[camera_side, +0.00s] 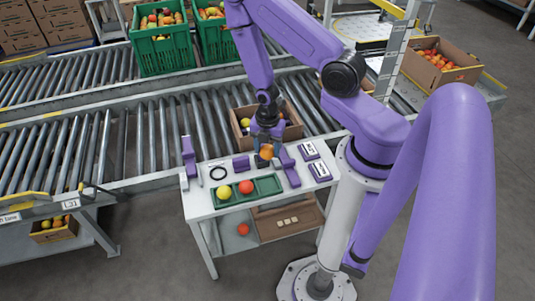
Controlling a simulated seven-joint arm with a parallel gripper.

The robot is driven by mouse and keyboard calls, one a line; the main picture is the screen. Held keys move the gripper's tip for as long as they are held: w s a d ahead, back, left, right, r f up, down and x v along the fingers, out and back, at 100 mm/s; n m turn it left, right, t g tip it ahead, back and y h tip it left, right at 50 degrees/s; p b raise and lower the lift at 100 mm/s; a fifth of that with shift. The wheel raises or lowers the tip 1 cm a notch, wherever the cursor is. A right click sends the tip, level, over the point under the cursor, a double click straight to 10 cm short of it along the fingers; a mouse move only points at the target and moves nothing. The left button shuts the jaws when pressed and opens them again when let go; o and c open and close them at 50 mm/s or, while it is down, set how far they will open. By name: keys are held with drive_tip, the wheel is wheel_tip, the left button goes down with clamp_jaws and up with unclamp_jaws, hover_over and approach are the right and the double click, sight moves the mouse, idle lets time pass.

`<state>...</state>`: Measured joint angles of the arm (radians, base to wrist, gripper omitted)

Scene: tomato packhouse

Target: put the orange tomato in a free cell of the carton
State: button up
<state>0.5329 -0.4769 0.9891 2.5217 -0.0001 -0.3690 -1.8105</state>
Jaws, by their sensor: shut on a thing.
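The orange tomato (267,151) is between the fingers of my gripper (266,148), which is shut on it, over the back part of the small white table. The brown cardboard carton (293,132) stands just behind, at the edge of the roller conveyor. A yellow fruit shows at its left side. My gripper and wrist hide much of its inside, so I cannot tell which cells are free.
A green tray (205,200) on the white table (199,210) holds a yellow-green and a red tomato. Green crates (163,56) of fruit stand behind the conveyor (150,145).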

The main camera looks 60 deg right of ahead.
drive_tip(key=w+d+f+n, duration=0.2)
drive_tip(key=w+d+f, duration=0.1)
drive_tip(key=w+d, duration=0.75)
drive_tip(key=w+d+r+n, duration=0.1)
drive_tip(key=w+d+r, duration=0.2)
drive_tip(key=w+d, duration=0.75)
drive_tip(key=shift+s+d+f, duration=0.2)
drive_tip(key=shift+s+f, duration=0.05)
drive_tip(key=shift+f, duration=3)
drive_tip(key=shift+s+d+f, duration=0.25)
drive_tip(key=shift+f, duration=3.05)
drive_tip(key=shift+s+d+f, duration=0.2)
drive_tip(key=shift+s+f, duration=0.05)
drive_tip(key=shift+f, duration=3)
